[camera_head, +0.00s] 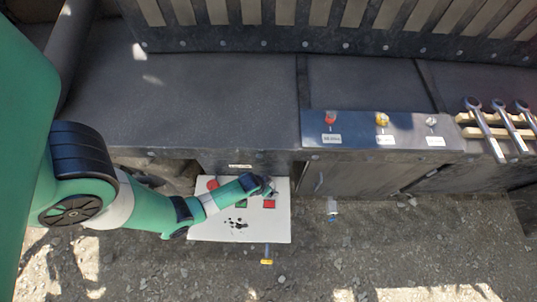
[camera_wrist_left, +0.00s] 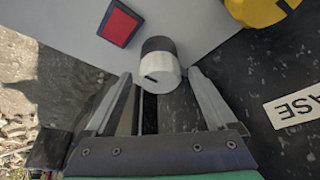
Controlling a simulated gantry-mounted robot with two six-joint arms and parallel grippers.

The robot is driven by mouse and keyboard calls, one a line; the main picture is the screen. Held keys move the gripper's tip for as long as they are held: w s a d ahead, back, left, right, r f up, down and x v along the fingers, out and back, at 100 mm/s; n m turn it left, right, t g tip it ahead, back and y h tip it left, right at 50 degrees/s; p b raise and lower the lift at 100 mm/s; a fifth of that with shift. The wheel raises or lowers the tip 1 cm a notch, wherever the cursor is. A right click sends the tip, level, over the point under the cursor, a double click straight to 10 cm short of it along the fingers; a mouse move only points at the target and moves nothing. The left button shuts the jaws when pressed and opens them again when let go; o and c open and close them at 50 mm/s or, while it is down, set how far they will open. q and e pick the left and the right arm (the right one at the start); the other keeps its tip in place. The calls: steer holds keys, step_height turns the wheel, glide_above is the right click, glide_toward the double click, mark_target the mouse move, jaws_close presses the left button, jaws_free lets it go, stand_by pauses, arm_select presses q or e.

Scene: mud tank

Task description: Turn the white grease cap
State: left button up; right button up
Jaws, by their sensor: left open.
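The white grease cap (camera_wrist_left: 166,80) shows in the left wrist view as a short white cylinder with a dark end and a small dark notch. My left gripper (camera_wrist_left: 159,80) is open, with one finger on each side of the cap; I cannot tell whether either finger touches it. In the head view my left gripper (camera_head: 267,188) is over the upper right part of a white board (camera_head: 268,230), and I cannot make out the cap there. A label (camera_wrist_left: 297,105) reading "ASE", partly cut off, lies right of the cap. My right gripper is not in view.
A red square (camera_wrist_left: 120,22) and a yellow part (camera_wrist_left: 258,9) lie near the cap. A labelled shelf (camera_head: 356,128) with red, yellow and white caps and several wrenches (camera_head: 503,130) stand right.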

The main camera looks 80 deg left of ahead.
arm_select(q)
steer(key=c, duration=1.4)
steer(key=shift+o, duration=0.2)
steer(key=shift+m, duration=0.4)
steer(key=shift+a+m+h, duration=0.1)
steer(key=shift+m+h, duration=0.4)
steer(key=shift+m, duration=0.4)
steer(key=m, duration=0.2)
steer(key=m+h, duration=0.1)
steer(key=m, duration=0.1)
steer(key=shift+a+t+h, duration=0.1)
steer(key=shift+t+h, duration=0.2)
steer(key=shift+m+h+p, duration=0.4)
steer(key=shift+m+p, duration=0.15)
steer(key=shift+m, duration=0.75)
steer(key=o, duration=1.4)
steer(key=shift+c, duration=0.2)
